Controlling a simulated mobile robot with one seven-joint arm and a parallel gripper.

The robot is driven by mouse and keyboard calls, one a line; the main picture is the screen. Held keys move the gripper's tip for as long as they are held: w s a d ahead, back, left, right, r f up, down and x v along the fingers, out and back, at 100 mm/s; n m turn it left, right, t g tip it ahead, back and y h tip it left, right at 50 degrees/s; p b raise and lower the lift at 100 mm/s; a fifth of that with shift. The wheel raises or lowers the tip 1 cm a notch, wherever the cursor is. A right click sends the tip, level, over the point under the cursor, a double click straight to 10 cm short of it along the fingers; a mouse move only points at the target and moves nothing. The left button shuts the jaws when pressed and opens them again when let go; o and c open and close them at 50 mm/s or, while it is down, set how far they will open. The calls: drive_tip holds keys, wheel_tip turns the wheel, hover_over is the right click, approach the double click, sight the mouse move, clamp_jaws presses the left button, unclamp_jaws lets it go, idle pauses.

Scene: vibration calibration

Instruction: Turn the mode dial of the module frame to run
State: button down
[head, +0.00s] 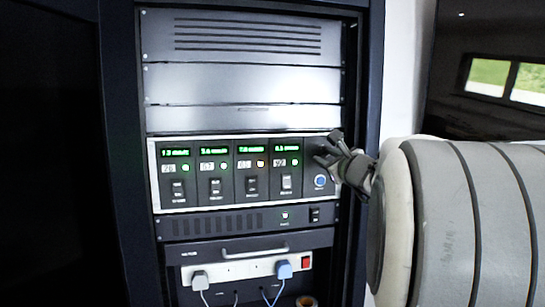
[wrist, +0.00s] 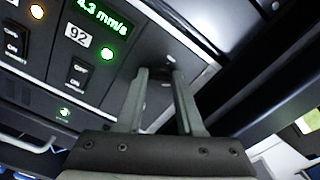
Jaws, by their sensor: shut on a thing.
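The module frame (head: 245,208) is a light-edged panel in the rack with a row of dark modules. Each has a green readout, a number label, a lamp and a rocker switch. My gripper (head: 332,148) is at the frame's upper right end, above a blue round button (head: 320,181). In the wrist view my gripper (wrist: 162,72) has its two fingers against the dark panel right of the module labelled 92 (wrist: 77,36). The fingers are shut on the mode dial, which they almost wholly hide. The dial's setting cannot be read.
Blank grey panels (head: 240,82) fill the rack above. A dark vented unit (head: 225,223) and a power strip (head: 240,271) with plugs and cables sit below. The rack's right post (head: 368,100) stands close beside my gripper.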

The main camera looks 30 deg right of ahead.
drive_tip(key=shift+f+n+b, duration=0.1)
drive_tip(key=shift+n+b, duration=0.3)
drive_tip(key=shift+b, duration=0.3)
drive_tip(key=shift+a+f+n+b, duration=0.1)
drive_tip(key=shift+a+n+b, duration=0.05)
drive_tip(key=shift+n+b, duration=6.1)
drive_tip(key=shift+m+b, duration=0.45)
drive_tip(key=shift+b, duration=0.45)
drive_tip(key=c, duration=0.6)
unclamp_jaws()
drive_tip(key=shift+o, duration=0.2)
drive_tip(key=shift+s, duration=0.15)
